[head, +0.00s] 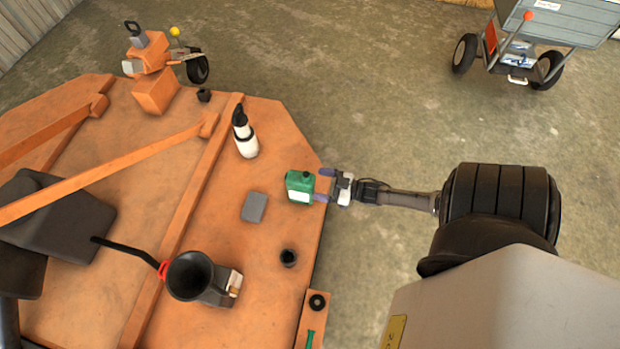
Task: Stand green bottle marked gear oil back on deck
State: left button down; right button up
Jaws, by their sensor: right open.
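The writing on the label is too small to read. My right gripper (323,186) comes in from the right at the deck edge. It is open, with its fingertips close to the bottle's right side. I cannot tell whether they touch it. My left gripper is not in view.
A white bottle with a black top (244,135), a grey block (254,207), a small black cup (288,257) and a black funnel (190,275) are on the deck around the green bottle. A raised orange rib (207,180) crosses the deck. A grey trailer (560,25) stands on the floor behind.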

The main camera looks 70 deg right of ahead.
jog(key=s+d+p, duration=0.1)
jog(key=s, duration=0.5)
jog(key=shift+s+d+p, duration=0.15)
jog(key=shift+s+p, duration=0.2)
jog(key=shift+s, duration=0.05)
